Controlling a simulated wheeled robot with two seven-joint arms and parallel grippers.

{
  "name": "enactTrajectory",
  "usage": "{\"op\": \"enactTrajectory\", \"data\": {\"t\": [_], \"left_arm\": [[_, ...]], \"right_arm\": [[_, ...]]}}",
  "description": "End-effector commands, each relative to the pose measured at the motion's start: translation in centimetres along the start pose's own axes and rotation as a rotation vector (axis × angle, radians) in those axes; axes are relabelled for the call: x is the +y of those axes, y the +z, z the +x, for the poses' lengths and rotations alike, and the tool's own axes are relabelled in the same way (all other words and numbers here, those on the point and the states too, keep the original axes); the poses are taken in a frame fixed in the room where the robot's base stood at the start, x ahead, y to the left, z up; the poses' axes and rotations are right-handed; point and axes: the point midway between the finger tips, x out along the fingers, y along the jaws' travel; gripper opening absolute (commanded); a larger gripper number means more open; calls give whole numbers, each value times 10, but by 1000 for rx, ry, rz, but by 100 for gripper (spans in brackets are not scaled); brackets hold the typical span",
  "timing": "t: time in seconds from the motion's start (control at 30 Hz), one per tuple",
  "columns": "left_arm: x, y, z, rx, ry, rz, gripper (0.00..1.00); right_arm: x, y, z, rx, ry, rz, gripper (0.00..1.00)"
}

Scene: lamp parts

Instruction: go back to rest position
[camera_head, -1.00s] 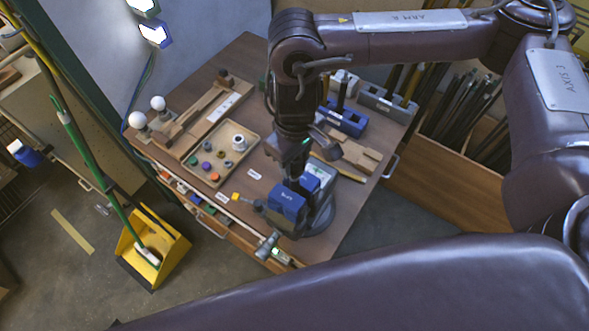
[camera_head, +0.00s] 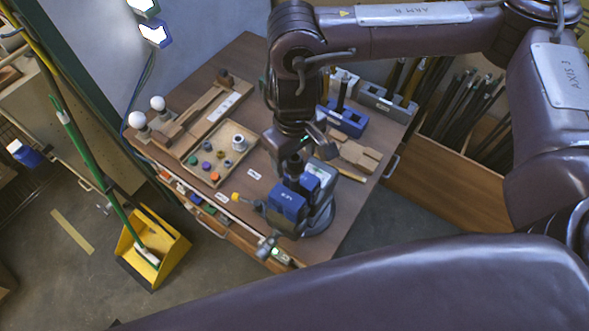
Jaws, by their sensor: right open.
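My right gripper (camera_head: 300,150) hangs from the arm that comes in from the upper right. It is above the wooden workbench, just behind the blue vise (camera_head: 287,203). Its jaws are open, and I see nothing held between them. The fingertips are partly hidden and dark against the vise, so I cannot tell the exact gap to it. My left gripper is not in view.
The bench (camera_head: 248,64) carries two white bulbs (camera_head: 137,120), a tray (camera_head: 247,131) of coloured knobs, wooden pieces (camera_head: 360,156) and a blue block holder (camera_head: 343,119). A yellow dustpan (camera_head: 172,253) stands on the floor. A wooden bin (camera_head: 440,185) of dark rods is at the right.

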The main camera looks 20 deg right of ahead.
Motion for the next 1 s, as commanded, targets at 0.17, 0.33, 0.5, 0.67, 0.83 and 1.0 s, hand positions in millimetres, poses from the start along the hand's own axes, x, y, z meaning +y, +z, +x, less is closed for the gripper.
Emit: {"op": "enactTrajectory", "data": {"t": [0.17, 0.33, 0.5, 0.67, 0.83, 1.0], "left_arm": [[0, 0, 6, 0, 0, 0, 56], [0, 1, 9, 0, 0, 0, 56], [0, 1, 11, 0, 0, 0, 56], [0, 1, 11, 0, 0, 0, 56], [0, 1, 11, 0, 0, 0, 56], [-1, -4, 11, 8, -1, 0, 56]], "right_arm": [[1, -1, -26, 7, 4, -1, 66], [1, -1, -50, 5, 3, -1, 66], [0, 0, -64, 2, 2, 1, 66], [0, 0, -69, -1, 1, 1, 66], [0, 0, -69, -1, 0, 1, 66], [0, 0, -68, -1, 1, 0, 66]]}}
